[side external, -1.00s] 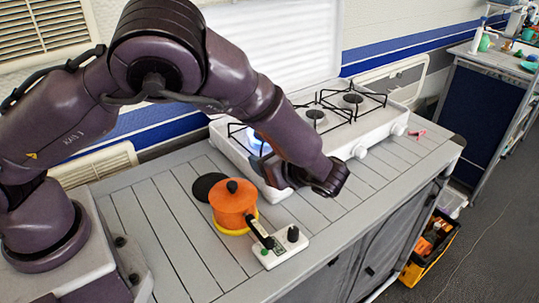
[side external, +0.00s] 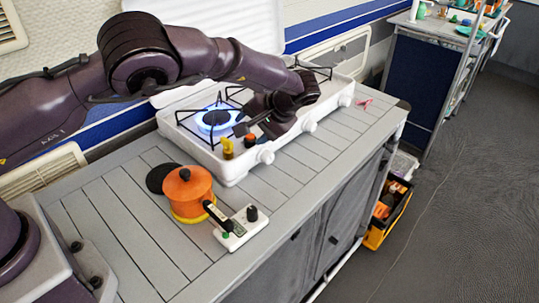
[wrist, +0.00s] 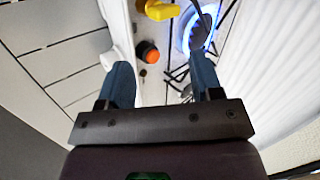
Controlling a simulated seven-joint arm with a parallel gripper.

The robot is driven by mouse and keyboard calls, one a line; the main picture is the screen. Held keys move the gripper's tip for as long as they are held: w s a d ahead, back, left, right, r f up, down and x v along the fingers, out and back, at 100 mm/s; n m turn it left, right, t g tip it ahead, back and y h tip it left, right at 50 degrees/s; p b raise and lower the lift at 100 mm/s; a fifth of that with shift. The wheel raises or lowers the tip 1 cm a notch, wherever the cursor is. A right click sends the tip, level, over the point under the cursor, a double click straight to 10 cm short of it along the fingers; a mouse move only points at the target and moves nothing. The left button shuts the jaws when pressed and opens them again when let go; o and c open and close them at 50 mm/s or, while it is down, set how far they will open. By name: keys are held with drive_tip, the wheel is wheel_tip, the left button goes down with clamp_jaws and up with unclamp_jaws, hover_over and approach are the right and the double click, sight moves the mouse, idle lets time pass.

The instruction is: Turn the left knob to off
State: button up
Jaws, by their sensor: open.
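The white stove (side external: 235,165) has a row of white knobs along its front. The left knob (side external: 266,157) is at the front left, below the lit left burner (side external: 216,121) with its blue flame. My gripper (side external: 246,136) is open and empty above the stove's left part, up and behind the left knob, apart from it. In the wrist view, my two blue fingers (wrist: 162,78) are spread wide. A white round part at the stove front, beside the left finger, may be the left knob (wrist: 108,60). The flame (wrist: 200,32) shows beyond the right finger.
A yellow piece (side external: 227,148) and an orange-and-black piece (side external: 249,141) stand at the stove's front left. An orange pot (side external: 187,187) sits on the counter beside a small white control box (side external: 238,229). The counter strip before the stove (side external: 290,170) is clear.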

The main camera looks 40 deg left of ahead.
sight(272, 156)
drive_tip(key=w+d+r+n+t+h, duration=0.1)
drive_tip(key=w+d+n+h, duration=0.4)
drive_tip(key=n, duration=1.1)
drive_tip(key=shift+y, duration=0.6)
drive_tip(key=x, duration=0.8)
drive_tip(key=d+x, duration=0.1)
drive_tip(key=x, duration=0.3)
drive_tip(key=shift+s+a+f, duration=0.1)
drive_tip(key=shift+s+f, duration=0.1)
drive_tip(key=shift+f, duration=0.1)
drive_tip(key=c, duration=0.7)
